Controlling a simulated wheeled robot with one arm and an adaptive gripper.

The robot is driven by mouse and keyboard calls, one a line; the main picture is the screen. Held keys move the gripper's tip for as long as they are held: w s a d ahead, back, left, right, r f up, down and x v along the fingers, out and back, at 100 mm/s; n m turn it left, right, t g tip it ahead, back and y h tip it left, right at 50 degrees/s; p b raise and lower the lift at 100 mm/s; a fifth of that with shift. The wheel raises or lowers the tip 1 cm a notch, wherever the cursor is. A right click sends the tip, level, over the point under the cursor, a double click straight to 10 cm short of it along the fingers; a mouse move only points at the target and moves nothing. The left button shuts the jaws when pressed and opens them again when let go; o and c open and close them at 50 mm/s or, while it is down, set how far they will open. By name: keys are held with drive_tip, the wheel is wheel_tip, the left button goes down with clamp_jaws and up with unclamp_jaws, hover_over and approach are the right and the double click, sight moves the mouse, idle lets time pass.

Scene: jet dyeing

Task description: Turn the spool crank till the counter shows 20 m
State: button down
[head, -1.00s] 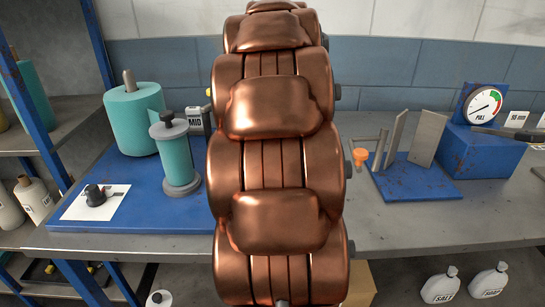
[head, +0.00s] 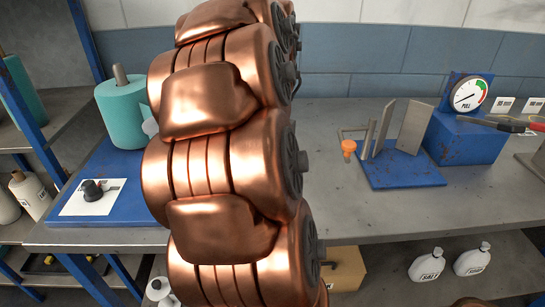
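A large teal spool (head: 122,112) stands upright on a blue base (head: 150,211) on the left of the bench. A smaller spool beside it is almost wholly hidden behind my copper arm; only a pale edge (head: 150,127) shows. I cannot make out the crank or the counter; my arm covers the right part of the blue base. A dark knob (head: 93,190) sits on a white card (head: 92,199) at the base's front left. My gripper is outside the view.
A blue stand with upright grey plates (head: 410,176) and an orange piece (head: 348,148) is right of my arm. A dial marked PULL (head: 468,95) sits on a blue block (head: 465,140). Bare bench (head: 350,220) lies in front. White jugs (head: 427,264) stand below.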

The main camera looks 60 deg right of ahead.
idle(0.4)
drive_tip(key=c, duration=0.9)
unclamp_jaws()
drive_tip(key=shift+r, duration=0.15)
drive_tip(key=shift+r, duration=5.9)
drive_tip(key=shift+a, duration=0.15)
